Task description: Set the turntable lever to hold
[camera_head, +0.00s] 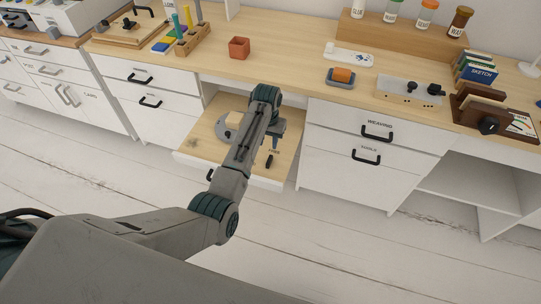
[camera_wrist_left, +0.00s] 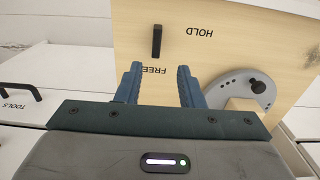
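The turntable lever, a short black bar (camera_wrist_left: 157,41), sits on the pale wooden board of the pulled-out drawer. In the left wrist view one end points toward the word FREE (camera_wrist_left: 154,70), and the word HOLD (camera_wrist_left: 199,32) is off to its side. The lever also shows in the head view (camera_head: 269,160). The grey round turntable (camera_wrist_left: 240,84) has a black knob and a pale block. My left gripper (camera_wrist_left: 159,68) is open and empty over the board, with FREE seen between its fingers and the lever beyond the tips. In the head view my arm partly hides the turntable.
The drawer front (camera_head: 240,175) juts out below the desk top. On the desk stand a terracotta pot (camera_head: 239,47), a sponge on a dish (camera_head: 341,76), a grey box with black knobs (camera_head: 408,91) and a book rack. Closed drawers flank the open one.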

